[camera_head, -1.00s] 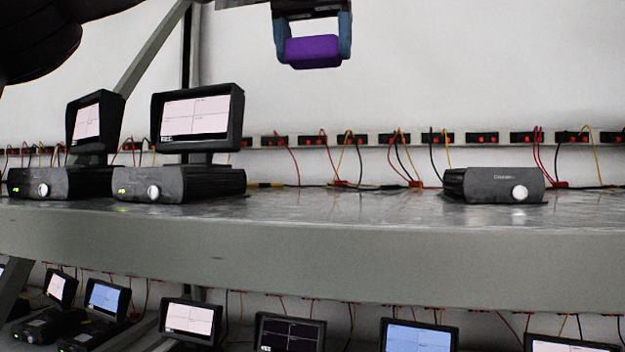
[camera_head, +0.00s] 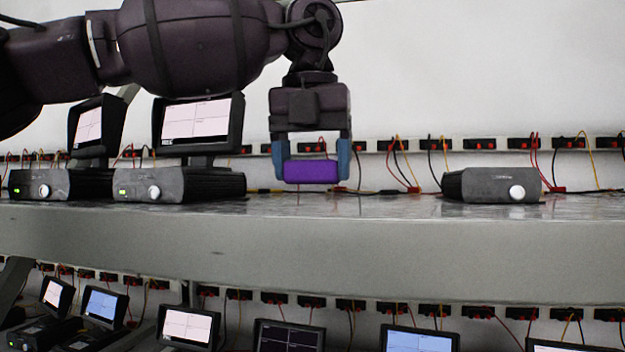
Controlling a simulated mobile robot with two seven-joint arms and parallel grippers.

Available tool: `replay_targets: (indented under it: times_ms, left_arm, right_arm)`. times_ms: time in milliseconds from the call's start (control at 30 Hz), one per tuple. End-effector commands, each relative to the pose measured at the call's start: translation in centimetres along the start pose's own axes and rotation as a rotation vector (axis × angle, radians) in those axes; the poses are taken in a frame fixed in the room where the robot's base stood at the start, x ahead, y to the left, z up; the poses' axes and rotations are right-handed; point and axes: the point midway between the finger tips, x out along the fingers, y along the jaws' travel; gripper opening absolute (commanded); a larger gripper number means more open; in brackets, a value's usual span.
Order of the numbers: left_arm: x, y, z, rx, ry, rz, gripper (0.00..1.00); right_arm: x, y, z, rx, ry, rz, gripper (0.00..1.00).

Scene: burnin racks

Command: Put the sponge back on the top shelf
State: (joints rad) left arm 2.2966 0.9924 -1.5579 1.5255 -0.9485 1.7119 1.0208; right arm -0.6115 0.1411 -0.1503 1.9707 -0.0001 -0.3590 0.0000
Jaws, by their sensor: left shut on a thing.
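The purple sponge (camera_head: 312,171) is held between the blue fingertips of my left gripper (camera_head: 312,165), which points straight down and is shut on it. The sponge is just above the grey top shelf (camera_head: 320,245), over the gap between the left devices and the right device. I cannot tell whether its underside touches the shelf surface. My right gripper does not show.
Two black devices with screens stand on the shelf at left; the nearer one (camera_head: 180,186) is close to the gripper's left. A screenless device (camera_head: 492,184) stands at right. Wires and red sockets line the back wall. More screens (camera_head: 190,325) show on the shelf below.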

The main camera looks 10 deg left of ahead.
Motion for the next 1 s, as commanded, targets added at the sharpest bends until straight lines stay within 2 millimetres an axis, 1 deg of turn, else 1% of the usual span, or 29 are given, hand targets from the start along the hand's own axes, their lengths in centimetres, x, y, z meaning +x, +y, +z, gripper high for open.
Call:
replay_targets:
  times_ms: [33, 100, 200, 467, 633, 667, 800, 1000]
  left_arm:
    - [0.7, 0.1, -0.1, 0.001, 0.002, 0.002, 0.49]
    - [1.5, 0.1, -0.2, 0.001, 0.002, 0.001, 0.49]
    - [2.1, 0.1, -0.3, -0.001, 0.001, 0.0, 0.49]
    - [2.2, 0.0, -0.3, 0.0, 0.0, 0.0, 0.49]
    - [2.6, 0.0, -0.4, 0.0, 0.0, -0.001, 0.49]
    - [2.5, 0.0, -0.4, 0.0, 0.0, -0.001, 0.76]
    - [2.5, 0.0, -0.4, 0.0, 0.0, 0.0, 0.97]
    - [2.5, 0.0, -0.4, 0.0, 0.0, 0.0, 0.97]
  right_arm:
    - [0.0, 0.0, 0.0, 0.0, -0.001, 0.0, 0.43]
    - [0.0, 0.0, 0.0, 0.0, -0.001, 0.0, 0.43]
    - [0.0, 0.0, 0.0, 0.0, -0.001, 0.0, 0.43]
    - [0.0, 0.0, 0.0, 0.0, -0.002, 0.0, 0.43]
    - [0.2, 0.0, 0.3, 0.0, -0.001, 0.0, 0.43]
    - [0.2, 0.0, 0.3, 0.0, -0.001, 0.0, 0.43]
    - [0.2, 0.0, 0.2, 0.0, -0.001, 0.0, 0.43]
    - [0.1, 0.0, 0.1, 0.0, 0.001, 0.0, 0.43]
